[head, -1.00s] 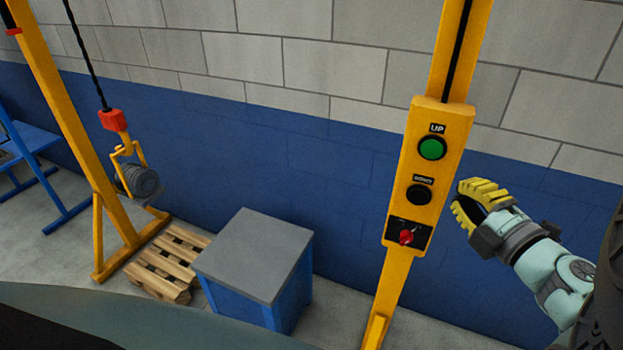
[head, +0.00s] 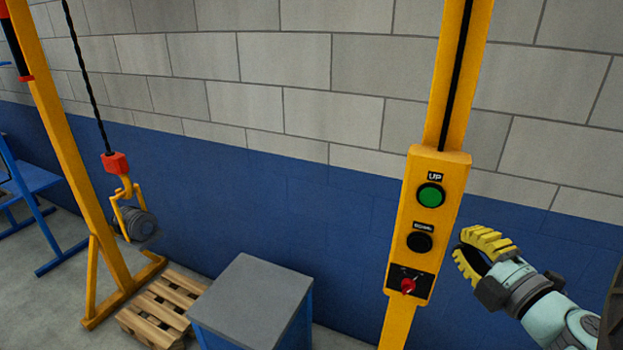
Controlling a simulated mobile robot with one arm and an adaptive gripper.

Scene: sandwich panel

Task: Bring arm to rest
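My gripper (head: 462,258), with yellow ribbed fingers on a pale teal wrist, is at the right in the head view. It is just right of the yellow control panel (head: 409,240), level with its black button (head: 419,242). Its fingers curl toward the panel; a gap shows between them and nothing is seen in it. Whether a fingertip touches the panel's edge I cannot tell. The panel also carries a green UP button (head: 430,195) and a red switch (head: 408,286).
A hoist hook (head: 126,189) holds a grey motor-like part (head: 138,224) at the left, above a wooden pallet (head: 150,306). A blue cabinet with a grey top (head: 250,302) stands between pallet and panel post. A block wall (head: 290,200) closes the back.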

